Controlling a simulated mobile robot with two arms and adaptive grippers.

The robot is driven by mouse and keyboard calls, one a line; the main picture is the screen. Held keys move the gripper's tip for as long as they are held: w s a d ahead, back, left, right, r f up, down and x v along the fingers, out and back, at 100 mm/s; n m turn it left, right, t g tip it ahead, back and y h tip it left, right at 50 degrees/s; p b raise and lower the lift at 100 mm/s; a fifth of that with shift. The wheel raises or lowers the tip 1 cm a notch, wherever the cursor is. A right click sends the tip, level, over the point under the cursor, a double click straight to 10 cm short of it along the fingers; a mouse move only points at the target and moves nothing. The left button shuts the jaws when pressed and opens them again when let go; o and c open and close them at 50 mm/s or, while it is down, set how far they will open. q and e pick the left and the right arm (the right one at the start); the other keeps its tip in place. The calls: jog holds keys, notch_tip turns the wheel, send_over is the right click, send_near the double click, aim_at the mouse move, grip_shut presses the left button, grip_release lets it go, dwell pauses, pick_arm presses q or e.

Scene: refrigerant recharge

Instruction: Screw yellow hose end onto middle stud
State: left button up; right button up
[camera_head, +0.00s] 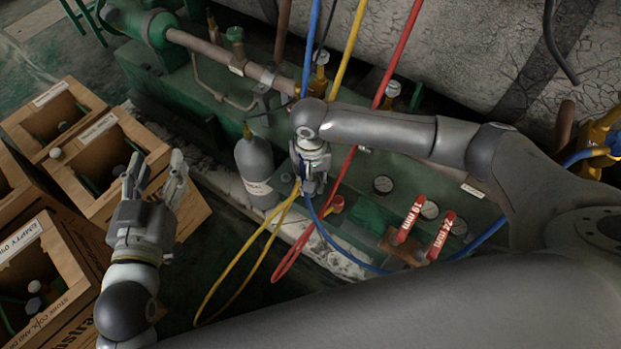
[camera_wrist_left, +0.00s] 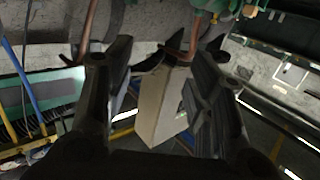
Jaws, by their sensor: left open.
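The yellow hose (camera_head: 349,48) runs down from the top of the head view, passes behind my right arm and hangs in a long loop on the floor side. Its upper loop strands meet my right gripper (camera_head: 312,187), which points down over the green unit. The hose end and the middle stud cannot be made out there; the gripper and arm cover that spot. Whether the right jaws are closed on the hose does not show. My left gripper (camera_head: 155,172) is open and empty over the wooden crates. Its spread fingers also show in the left wrist view (camera_wrist_left: 160,75).
Blue (camera_head: 316,45) and red (camera_head: 398,55) hoses run beside the yellow one. A grey cylinder (camera_head: 255,165) stands left of my right gripper. Red-handled wrenches (camera_head: 410,218) lie at the right. Wooden crates (camera_head: 125,205) fill the left side.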

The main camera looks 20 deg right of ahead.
dwell(0.5)
pick_arm(q)
jog(key=shift+w+d+r+t, duration=0.1)
jog(key=shift+r+t, duration=0.2)
jog(key=shift+r, duration=0.2)
jog(key=shift+w+d+r+t, duration=0.1)
jog(key=shift+r+t, duration=0.2)
jog(key=shift+r, duration=0.2)
jog(key=shift+s+f+b, duration=0.1)
jog(key=shift+f+b, duration=0.1)
jog(key=shift+b, duration=0.1)
jog(key=shift+r, duration=0.1)
notch_tip(320, 180, up, 2)
jog(key=shift+t+h, duration=0.4)
jog(key=shift+t, duration=0.1)
